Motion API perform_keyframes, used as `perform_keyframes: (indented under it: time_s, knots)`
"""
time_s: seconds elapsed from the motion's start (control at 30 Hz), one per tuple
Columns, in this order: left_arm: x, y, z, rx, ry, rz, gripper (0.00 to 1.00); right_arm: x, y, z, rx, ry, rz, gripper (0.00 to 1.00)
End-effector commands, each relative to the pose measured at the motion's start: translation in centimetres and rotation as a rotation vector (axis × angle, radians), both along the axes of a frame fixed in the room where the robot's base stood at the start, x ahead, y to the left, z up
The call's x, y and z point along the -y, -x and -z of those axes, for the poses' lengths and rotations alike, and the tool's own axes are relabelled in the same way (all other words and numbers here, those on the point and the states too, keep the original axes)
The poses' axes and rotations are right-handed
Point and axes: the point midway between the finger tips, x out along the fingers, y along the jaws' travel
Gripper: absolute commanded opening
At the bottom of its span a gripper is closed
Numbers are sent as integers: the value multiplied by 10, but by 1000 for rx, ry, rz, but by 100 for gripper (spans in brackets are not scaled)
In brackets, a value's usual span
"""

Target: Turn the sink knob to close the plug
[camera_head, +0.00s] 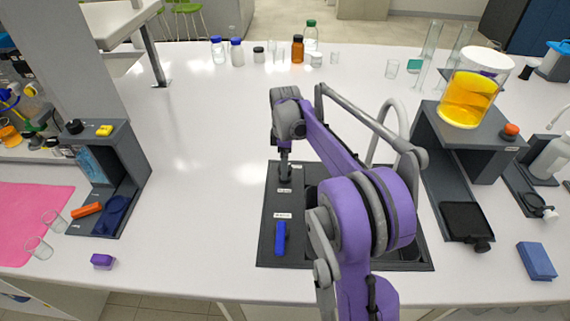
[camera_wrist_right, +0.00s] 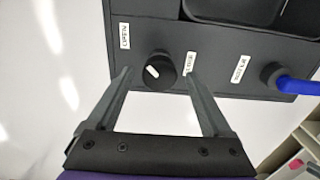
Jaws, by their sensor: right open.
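The sink knob (camera_wrist_right: 158,71) is black and round with a white mark on top. It sits on the sink's dark panel (camera_head: 268,235) between a label reading OPEN (camera_wrist_right: 125,36) and another label (camera_wrist_right: 190,64) that seems to read CLOSE. My right gripper (camera_wrist_right: 158,75) is open, with its fingers on either side of the knob. Contact with the knob cannot be told. In the head view my right gripper (camera_head: 285,176) points down at the panel's back left and hides the knob. The basin is mostly hidden behind my right arm. My left gripper is not in view.
A blue handle (camera_head: 280,238) stands on the panel nearer the front; it also shows in the wrist view (camera_wrist_right: 298,86). A pale curved faucet (camera_head: 392,112) rises behind my arm. A grey stand with a beaker of yellow liquid (camera_head: 468,98) is at right.

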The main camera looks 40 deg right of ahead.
Motion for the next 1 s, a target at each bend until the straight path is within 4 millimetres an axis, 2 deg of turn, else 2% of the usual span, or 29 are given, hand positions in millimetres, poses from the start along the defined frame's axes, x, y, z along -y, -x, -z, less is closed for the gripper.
perform_keyframes:
  time_s: [0.3,0.37,0.77,0.8,1.0]
  knots:
    - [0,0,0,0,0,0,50,0,0,3,0,0,0,84]
    - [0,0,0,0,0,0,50,0,0,3,0,0,0,75]
    - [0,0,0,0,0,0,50,0,0,3,0,0,0,3]
    - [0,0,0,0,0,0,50,0,0,3,0,0,0,0]
    - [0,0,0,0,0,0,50,0,0,3,0,0,15,0]
